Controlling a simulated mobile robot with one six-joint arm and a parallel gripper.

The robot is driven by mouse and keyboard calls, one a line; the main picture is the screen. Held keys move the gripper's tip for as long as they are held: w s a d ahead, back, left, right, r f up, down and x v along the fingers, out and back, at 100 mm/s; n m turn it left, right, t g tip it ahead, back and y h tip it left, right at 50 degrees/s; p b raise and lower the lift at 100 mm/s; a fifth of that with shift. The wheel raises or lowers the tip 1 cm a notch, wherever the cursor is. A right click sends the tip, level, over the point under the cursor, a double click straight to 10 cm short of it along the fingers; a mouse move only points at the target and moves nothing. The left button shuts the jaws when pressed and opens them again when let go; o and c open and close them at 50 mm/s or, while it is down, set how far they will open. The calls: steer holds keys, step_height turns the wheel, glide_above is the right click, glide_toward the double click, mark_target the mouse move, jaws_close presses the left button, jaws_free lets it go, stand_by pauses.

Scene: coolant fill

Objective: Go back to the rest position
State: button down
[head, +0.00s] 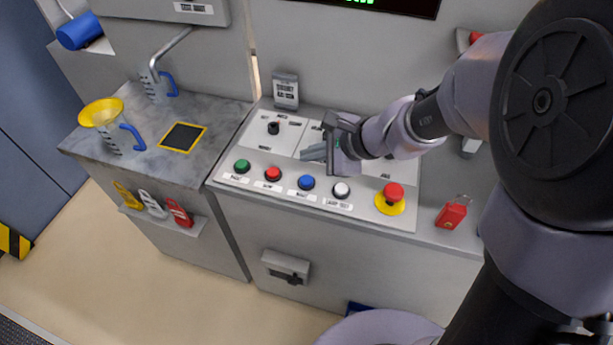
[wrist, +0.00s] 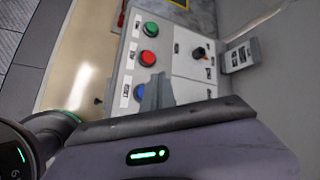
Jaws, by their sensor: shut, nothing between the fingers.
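My gripper (head: 314,152) is over the control panel (head: 232,178), its fingers pointing left above the buttons. The fingers are shut with nothing between them. In the wrist view my gripper (wrist: 158,92) reaches up over the panel, close to the blue button (wrist: 139,92). In the head view the blue button (head: 306,182) lies just below the fingers. My arm comes in from the right side and hides part of the panel and the wall behind it.
Green (head: 242,166), red (head: 273,174) and white (head: 341,190) buttons, a black knob (head: 273,128) and a red emergency stop (head: 393,192) stand on the panel. A jug with a yellow funnel (head: 102,112) is on the left counter.

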stand_by(0.4)
steer(key=s+d+r+n+h, duration=0.1)
steer(key=s+r+n, duration=0.2)
steer(key=s, duration=0.4)
steer(key=s+d+r+n+h, duration=0.2)
steer(key=s+r+n, duration=0.1)
steer(key=s+n, duration=0.2)
steer(key=s+d+r+n+h, duration=0.1)
steer(key=s+r+n+h, duration=0.1)
steer(key=s, duration=0.6)
steer(key=r+n, duration=0.1)
steer(key=n, duration=0.1)
steer(key=shift+s+d+n, duration=0.35)
steer(key=shift+d+n, duration=0.05)
